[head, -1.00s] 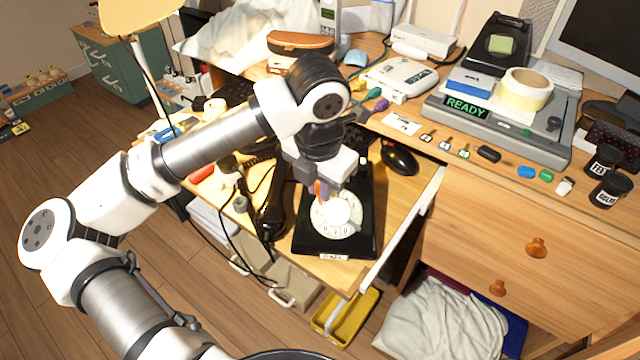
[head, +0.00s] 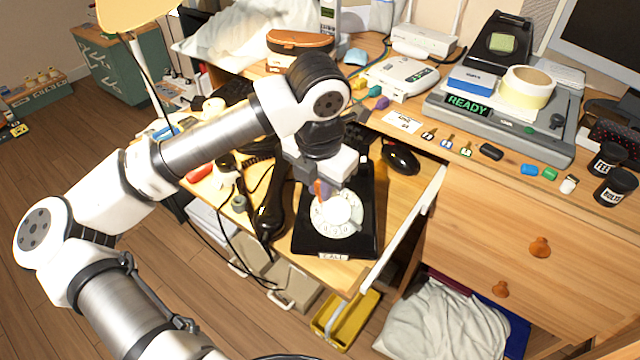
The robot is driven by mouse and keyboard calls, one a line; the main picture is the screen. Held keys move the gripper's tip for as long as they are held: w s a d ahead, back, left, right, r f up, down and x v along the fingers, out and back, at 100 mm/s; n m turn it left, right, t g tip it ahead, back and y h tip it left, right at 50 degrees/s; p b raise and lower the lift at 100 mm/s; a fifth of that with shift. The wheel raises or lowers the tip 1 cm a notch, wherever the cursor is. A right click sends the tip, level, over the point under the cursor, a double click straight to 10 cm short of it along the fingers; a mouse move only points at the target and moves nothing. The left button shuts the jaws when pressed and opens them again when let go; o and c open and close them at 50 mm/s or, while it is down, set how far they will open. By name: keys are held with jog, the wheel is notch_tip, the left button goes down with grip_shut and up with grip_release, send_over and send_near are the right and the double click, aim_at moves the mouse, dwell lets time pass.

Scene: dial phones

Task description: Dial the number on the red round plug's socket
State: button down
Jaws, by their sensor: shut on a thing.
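The black rotary phone (head: 362,240) lies on the pulled-out desk board with its white dial (head: 336,216) facing up. A small label (head: 333,257) is on its front edge, too small to read surely. My gripper (head: 319,190) points down at the upper left of the dial, shut on a slim orange item (head: 318,187). Its tip is at or just above the dial; I cannot tell if it touches. The black handset (head: 270,212) lies left of the phone. A red item (head: 200,173) lies further left; I cannot tell whether it is a round plug. No socket number is readable.
A black mouse (head: 400,158) lies right of the phone. Purple (head: 381,103), green (head: 375,91) and yellow (head: 358,84) pieces lie by a white box (head: 400,76). A grey device (head: 500,125) shows READY. Black cables (head: 222,225) hang at left.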

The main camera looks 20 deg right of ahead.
dwell(0.3)
jog(key=shift+w+d+r, duration=0.25)
jog(key=shift+w+d, duration=0.05)
jog(key=shift+d, duration=0.35)
jog(key=shift+d+r+b, duration=0.1)
jog(key=shift+d+b, duration=0.3)
jog(key=shift+d, duration=0.1)
jog(key=shift+s+d, duration=0.1)
jog(key=shift+d, duration=0.5)
jog(key=shift+d+b, duration=0.1)
jog(key=shift+b, duration=0.25)
